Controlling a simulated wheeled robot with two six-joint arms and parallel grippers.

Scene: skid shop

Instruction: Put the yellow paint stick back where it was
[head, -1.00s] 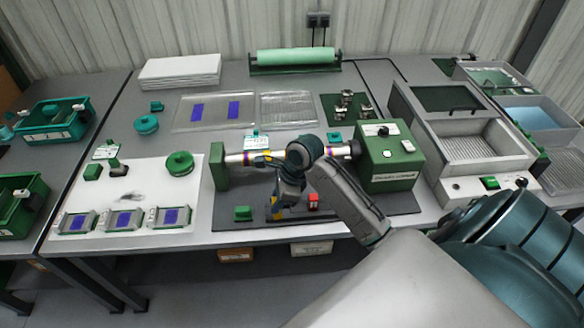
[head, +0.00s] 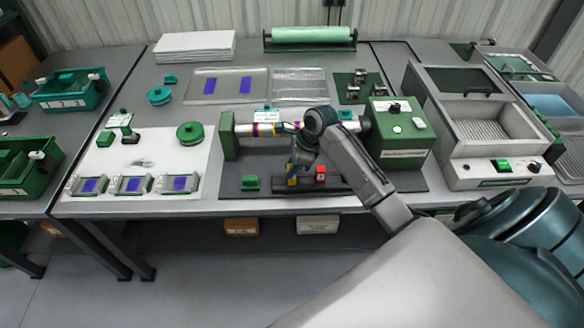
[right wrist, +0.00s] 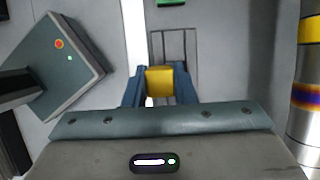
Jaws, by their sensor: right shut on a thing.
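The yellow paint stick (head: 292,181) shows as a small yellow end below my right gripper (head: 295,172) in the head view, close above or at the dark slotted block on the front mat. In the right wrist view its yellow end (right wrist: 160,82) sits between the blue fingers of my right gripper (right wrist: 160,88), which are shut on it. The rest of the stick is hidden. I cannot tell whether its lower end touches anything. The dark block (head: 340,186) is partly hidden by my right gripper and arm. My left gripper is not in view.
A banded pipe (head: 240,130) runs behind my right gripper, between a green stand (head: 229,138) and a green control box (head: 396,135). A small green block (head: 250,182) is left of the gripper, a red piece (head: 320,172) right. A white sheet (head: 150,160) lies farther left.

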